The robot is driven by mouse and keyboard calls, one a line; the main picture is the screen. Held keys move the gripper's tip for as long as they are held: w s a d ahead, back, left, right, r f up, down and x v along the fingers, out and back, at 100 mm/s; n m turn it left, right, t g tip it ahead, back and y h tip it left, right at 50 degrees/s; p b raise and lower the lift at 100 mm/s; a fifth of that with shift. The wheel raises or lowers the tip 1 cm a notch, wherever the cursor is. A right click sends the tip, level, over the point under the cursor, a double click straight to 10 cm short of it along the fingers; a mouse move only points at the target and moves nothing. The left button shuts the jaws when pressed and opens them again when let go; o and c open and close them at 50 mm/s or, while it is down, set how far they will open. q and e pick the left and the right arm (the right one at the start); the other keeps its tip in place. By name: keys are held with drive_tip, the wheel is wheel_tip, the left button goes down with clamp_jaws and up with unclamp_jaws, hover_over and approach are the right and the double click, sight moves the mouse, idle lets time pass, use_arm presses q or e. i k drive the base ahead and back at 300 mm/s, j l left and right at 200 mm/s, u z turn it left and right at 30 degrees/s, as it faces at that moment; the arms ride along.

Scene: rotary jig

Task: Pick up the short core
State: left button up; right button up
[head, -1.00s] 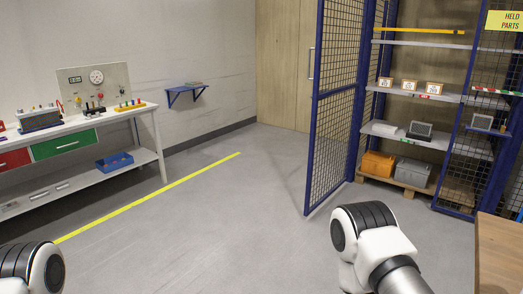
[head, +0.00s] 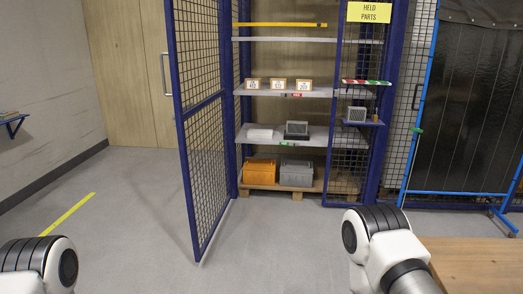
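No short core can be made out in the head view; the things on the shelves are too small to tell as one. Parts of my two arms show at the bottom left and bottom right, but both grippers are outside the picture.
A blue mesh cage door (head: 203,140) stands open before shelves (head: 290,93) with small boxes, a grey device (head: 297,129), an orange bin (head: 260,171) and a grey bin (head: 297,172). A wooden table (head: 470,262) is at lower right. The floor (head: 130,215) at left is clear.

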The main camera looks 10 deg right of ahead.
sight(358, 114)
drive_tip(key=i+l+z, duration=0.2)
drive_tip(key=i, duration=0.5)
drive_tip(key=i+z, duration=0.25)
drive_tip(key=i, duration=0.5)
drive_tip(key=i+z, duration=0.2)
drive_tip(key=i, duration=0.55)
drive_tip(key=i+j+z, duration=0.2)
drive_tip(key=i, duration=0.5)
